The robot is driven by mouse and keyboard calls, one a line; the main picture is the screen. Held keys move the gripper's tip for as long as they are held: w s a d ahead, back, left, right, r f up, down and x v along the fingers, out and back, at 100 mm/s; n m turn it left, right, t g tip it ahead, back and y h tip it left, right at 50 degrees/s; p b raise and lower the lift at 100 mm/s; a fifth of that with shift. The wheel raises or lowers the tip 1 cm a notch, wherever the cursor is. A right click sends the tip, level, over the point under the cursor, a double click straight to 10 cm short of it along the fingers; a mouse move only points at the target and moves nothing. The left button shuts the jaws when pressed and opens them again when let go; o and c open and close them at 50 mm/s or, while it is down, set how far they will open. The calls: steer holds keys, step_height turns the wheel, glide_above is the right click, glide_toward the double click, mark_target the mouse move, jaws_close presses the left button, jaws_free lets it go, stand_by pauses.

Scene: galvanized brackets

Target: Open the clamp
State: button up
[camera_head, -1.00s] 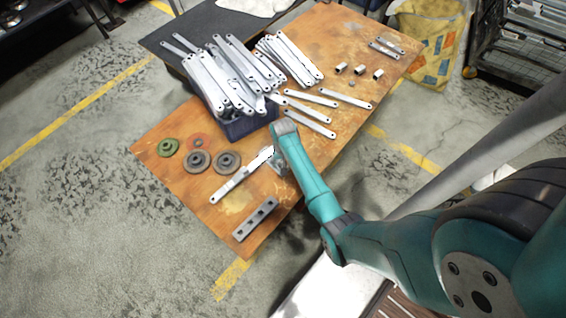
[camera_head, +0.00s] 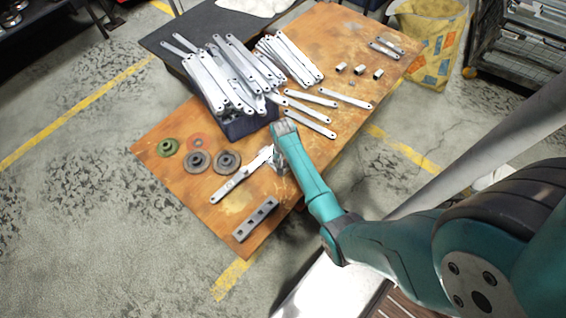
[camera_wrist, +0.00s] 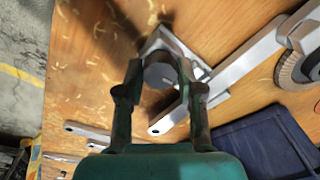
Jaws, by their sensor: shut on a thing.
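The clamp (camera_wrist: 160,72) shows in the wrist view as a grey round part on a pale metal base, on the worn wooden table. My gripper (camera_wrist: 158,80) has one finger on each side of this round part and is shut on it. A galvanized bracket (camera_wrist: 243,68) runs from beside the clamp to the upper right in the wrist view. In the head view this bracket (camera_head: 236,180) lies on the table, left of my gripper (camera_head: 281,168). My arm and gripper hide most of the clamp in the head view.
A blue bin (camera_head: 250,124) heaped with brackets stands behind my gripper. Dark round discs (camera_head: 227,161) lie to the left and a drilled metal bar (camera_head: 256,219) in front. Loose brackets (camera_head: 308,111) and small sleeves lie at the right. Bare wood (camera_head: 385,80) shows at the far right.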

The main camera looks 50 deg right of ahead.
steer(key=n, duration=1.4)
steer(key=shift+n, duration=0.4)
steer(key=o, duration=0.7)
steer(key=shift+n, duration=0.5)
steer(key=o, duration=0.3)
steer(key=shift+r, duration=3)
